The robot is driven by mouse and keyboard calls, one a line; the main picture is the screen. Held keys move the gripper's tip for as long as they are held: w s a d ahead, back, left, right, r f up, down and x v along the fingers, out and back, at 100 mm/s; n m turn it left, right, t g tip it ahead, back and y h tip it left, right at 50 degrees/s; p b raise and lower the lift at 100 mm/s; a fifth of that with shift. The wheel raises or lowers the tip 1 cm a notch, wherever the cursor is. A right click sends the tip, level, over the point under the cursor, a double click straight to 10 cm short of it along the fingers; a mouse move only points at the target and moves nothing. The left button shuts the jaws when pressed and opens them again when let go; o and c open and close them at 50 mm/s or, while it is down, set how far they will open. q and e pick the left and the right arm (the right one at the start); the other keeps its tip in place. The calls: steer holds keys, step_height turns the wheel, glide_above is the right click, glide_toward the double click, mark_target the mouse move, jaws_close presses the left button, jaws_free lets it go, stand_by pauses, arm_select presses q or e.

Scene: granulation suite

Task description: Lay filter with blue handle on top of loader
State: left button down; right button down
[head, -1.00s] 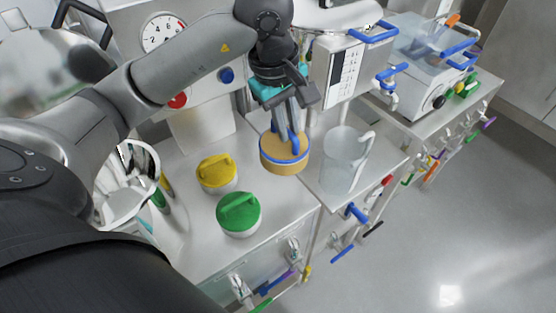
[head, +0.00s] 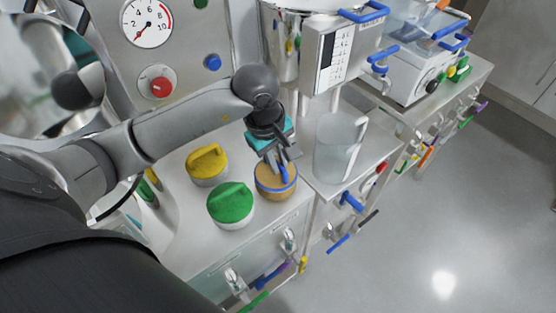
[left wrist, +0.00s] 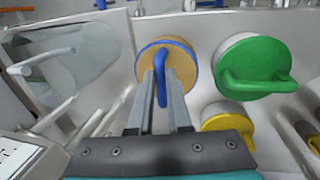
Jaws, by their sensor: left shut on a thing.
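The filter with the blue handle (head: 276,193) is a round tan disc with a blue rim; it also shows in the left wrist view (left wrist: 184,68). It appears to rest flat on the counter, right of the green-handled filter. My left gripper (head: 283,168) points down from above and is shut on its blue handle. In the left wrist view the two fingers (left wrist: 161,78) straddle the handle and hide part of the disc. I cannot tell for certain which machine is the loader. My right gripper is not in view.
Green-handled (head: 230,206) and yellow-handled (head: 207,166) filters stand left on the counter. A clear jug (head: 338,148) stands close on the right. A steel vessel (head: 283,45) is behind, and a white machine with a clear hopper (head: 412,72) is farther right. The counter's front edge is near.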

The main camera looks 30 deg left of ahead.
mark_target(270, 182)
arm_select(q)
steer(key=shift+f, duration=0.1)
steer(key=c, duration=0.9)
jaws_free()
steer(key=shift+o, duration=0.2)
steer(key=shift+r, duration=0.25)
step_height(270, 182, up, 12)
steer(key=s+p, duration=0.2)
steer(key=shift+a+f, duration=0.2)
steer(key=shift+a, duration=0.25)
